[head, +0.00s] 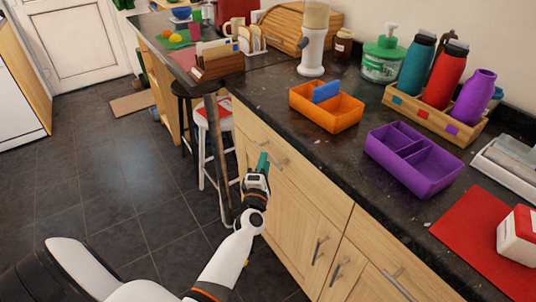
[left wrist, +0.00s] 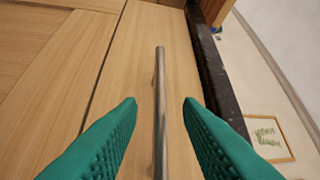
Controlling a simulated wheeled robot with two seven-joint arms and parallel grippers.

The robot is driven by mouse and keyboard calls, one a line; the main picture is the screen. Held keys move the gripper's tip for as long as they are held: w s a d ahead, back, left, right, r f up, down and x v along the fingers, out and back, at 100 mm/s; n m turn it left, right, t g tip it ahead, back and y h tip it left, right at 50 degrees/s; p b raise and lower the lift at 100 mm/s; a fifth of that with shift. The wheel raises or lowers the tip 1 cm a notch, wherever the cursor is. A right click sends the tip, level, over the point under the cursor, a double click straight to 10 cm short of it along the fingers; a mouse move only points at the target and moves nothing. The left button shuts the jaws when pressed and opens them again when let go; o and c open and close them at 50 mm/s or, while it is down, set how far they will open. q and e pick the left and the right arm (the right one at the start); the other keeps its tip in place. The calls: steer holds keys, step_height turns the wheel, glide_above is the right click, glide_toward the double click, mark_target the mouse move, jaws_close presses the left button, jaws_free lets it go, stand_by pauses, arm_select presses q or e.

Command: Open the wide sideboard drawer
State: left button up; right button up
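The light wood drawer front (head: 305,188) of the sideboard sits just under the dark worktop and looks shut, flush with the cabinet. Its grey metal bar handle (left wrist: 160,70) runs up the middle of the left wrist view. My left gripper (head: 262,163) is at this drawer front in the head view, partly covering the handle. In the left wrist view its two teal fingers (left wrist: 162,102) are apart, one on each side of the bar, with a gap on both sides. My right gripper is not in view.
Cabinet doors (head: 300,218) with bar handles lie below the drawer. Another drawer front (head: 375,270) is at the lower right. A white stool (head: 203,122) stands just left of the sideboard. An orange tray (head: 335,119) and a purple tray (head: 425,180) stand on the worktop. The tiled floor (head: 120,195) at left is clear.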

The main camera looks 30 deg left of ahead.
arm_select(q)
steer(key=shift+x, duration=2.15)
steer(key=shift+c, duration=0.3)
jaws_close()
